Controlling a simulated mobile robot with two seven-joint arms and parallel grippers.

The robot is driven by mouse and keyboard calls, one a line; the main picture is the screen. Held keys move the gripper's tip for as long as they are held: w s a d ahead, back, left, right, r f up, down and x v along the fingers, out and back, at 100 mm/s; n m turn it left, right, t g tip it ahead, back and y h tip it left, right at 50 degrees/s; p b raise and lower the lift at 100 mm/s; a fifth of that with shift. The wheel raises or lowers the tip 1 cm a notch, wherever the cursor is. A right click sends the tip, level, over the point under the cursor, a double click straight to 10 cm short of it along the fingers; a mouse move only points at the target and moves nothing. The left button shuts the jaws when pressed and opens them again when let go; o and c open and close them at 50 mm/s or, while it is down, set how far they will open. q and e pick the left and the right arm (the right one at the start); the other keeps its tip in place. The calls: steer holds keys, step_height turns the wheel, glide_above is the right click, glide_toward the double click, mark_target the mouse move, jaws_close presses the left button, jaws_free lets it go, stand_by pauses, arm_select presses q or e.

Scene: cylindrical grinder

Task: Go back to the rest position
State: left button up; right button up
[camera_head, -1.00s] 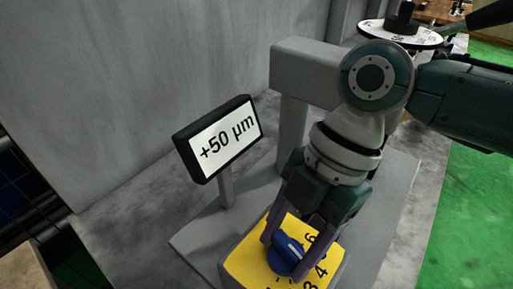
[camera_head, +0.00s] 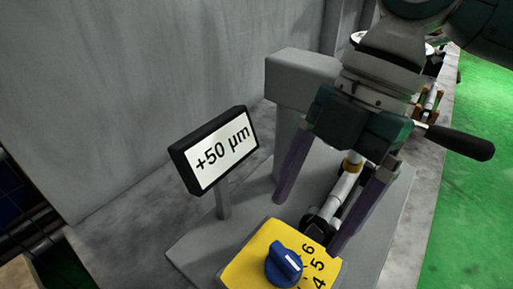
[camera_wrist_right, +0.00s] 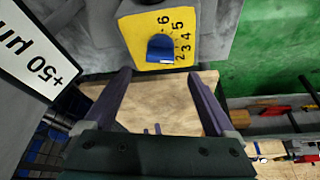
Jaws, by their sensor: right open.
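My right gripper (camera_head: 307,228) is open in the head view, its two purple fingers spread wide with nothing held. It is raised above and behind the yellow dial box (camera_head: 245,268), clear of the blue knob (camera_head: 284,266). The right wrist view shows the same open fingers (camera_wrist_right: 161,75), with the blue knob (camera_wrist_right: 161,48) on the yellow dial face (camera_wrist_right: 133,35) beyond them. The display (camera_head: 222,155) reads +50 µm and stands on a post left of the gripper. My left gripper is not in view.
A grey machine block (camera_head: 300,75) stands behind the gripper. A metal shaft (camera_head: 345,188) shows between the fingers, and a black-handled lever (camera_head: 460,142) sticks out at right. A grey wall (camera_head: 150,90) fills the left. Green floor (camera_head: 465,220) is open at right.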

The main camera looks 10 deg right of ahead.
mark_target(292, 270)
steer(key=shift+v, duration=0.9)
steer(key=shift+s+f, duration=0.1)
steer(key=s+a+f+m, duration=0.1)
steer(key=s+a+f+m+t, duration=0.1)
steer(key=s+a, duration=0.1)
steer(key=shift+s+a+f+m, duration=0.15)
steer(key=shift+f+m, duration=0.15)
steer(key=shift+m, duration=0.1)
steer(key=s+m, duration=0.1)
steer(key=s+m+t, duration=0.1)
steer(key=m, duration=0.1)
steer(key=a+f+m+p, duration=0.1)
steer(key=shift+s+a+m+t, duration=0.1)
steer(key=shift+s+m+t, duration=0.3)
steer(key=s+d+m+t+h+p, duration=0.1)
steer(key=s+d+m+t+h, duration=0.25)
steer(key=s+d+m, duration=0.6)
step_height(292, 270, up, 39)
steer(key=w+m+p, duration=0.2)
steer(key=m+p, duration=0.1)
steer(key=p, duration=3.5)
steer(key=shift+w+d+g, duration=0.3)
steer(key=shift+d+g, duration=0.15)
steer(key=shift+f+m, duration=0.15)
steer(key=shift+m, duration=0.1)
